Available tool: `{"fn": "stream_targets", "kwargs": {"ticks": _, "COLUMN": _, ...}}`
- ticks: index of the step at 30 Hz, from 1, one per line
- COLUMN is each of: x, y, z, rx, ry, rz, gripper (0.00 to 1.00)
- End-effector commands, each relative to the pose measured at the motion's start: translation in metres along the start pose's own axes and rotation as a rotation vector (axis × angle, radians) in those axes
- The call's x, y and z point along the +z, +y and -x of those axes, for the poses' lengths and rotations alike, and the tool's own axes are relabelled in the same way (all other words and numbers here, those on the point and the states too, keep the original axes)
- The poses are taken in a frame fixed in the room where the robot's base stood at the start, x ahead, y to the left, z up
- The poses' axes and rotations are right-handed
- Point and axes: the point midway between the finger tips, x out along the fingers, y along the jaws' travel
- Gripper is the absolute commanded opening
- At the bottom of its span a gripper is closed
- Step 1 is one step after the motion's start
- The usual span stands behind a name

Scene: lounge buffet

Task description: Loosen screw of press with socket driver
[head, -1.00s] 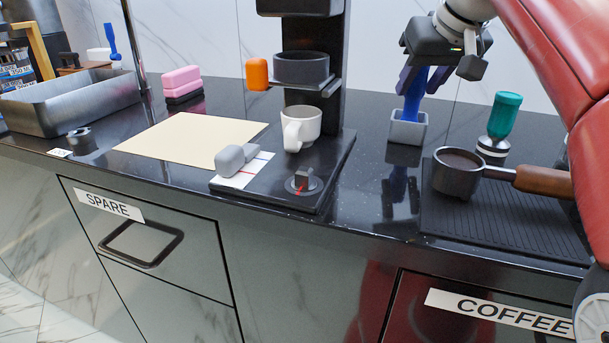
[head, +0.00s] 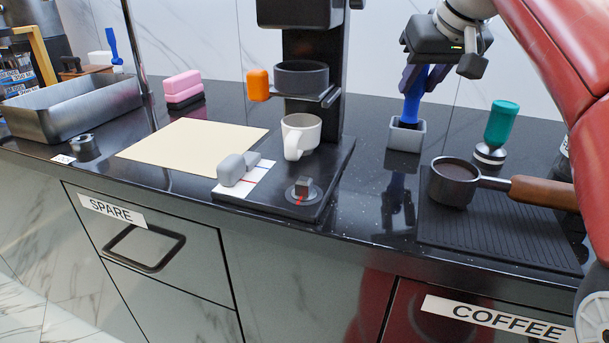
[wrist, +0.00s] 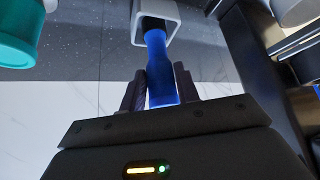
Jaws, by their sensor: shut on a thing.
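The socket driver appears to be the tool with the blue handle (head: 411,105), which stands upright in a small grey square holder (head: 406,136). Its lower end is hidden inside the holder. My gripper (head: 416,82) is above the holder, with its fingers shut on the handle. The wrist view shows the blue handle (wrist: 160,72) between both fingers (wrist: 160,88). The press (head: 313,100) is black and stands left of my gripper. On its base, a dark square-headed screw (head: 302,187) sits on a round grey disc with a red mark.
A white cup (head: 301,135) stands on the press base, near a grey block (head: 238,168) on a lined white card. A portafilter (head: 455,182) on a ribbed black mat (head: 500,232) and a teal-handled tamper (head: 502,125) stand right of the holder. A beige sheet (head: 195,146) lies left.

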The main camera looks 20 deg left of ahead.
Motion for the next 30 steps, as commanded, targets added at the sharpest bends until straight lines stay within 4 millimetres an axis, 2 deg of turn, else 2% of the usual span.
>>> {"fn": "stream_targets", "kwargs": {"ticks": 21, "x": -0.026, "y": 0.0, "z": 0.035, "rx": 0.0, "ry": 0.003, "rz": 0.001, "gripper": 0.0}}
{"fn": "stream_targets", "kwargs": {"ticks": 30, "x": -0.03, "y": 0.0, "z": 0.044, "rx": 0.0, "ry": 0.002, "rz": 0.001, "gripper": 0.0}}
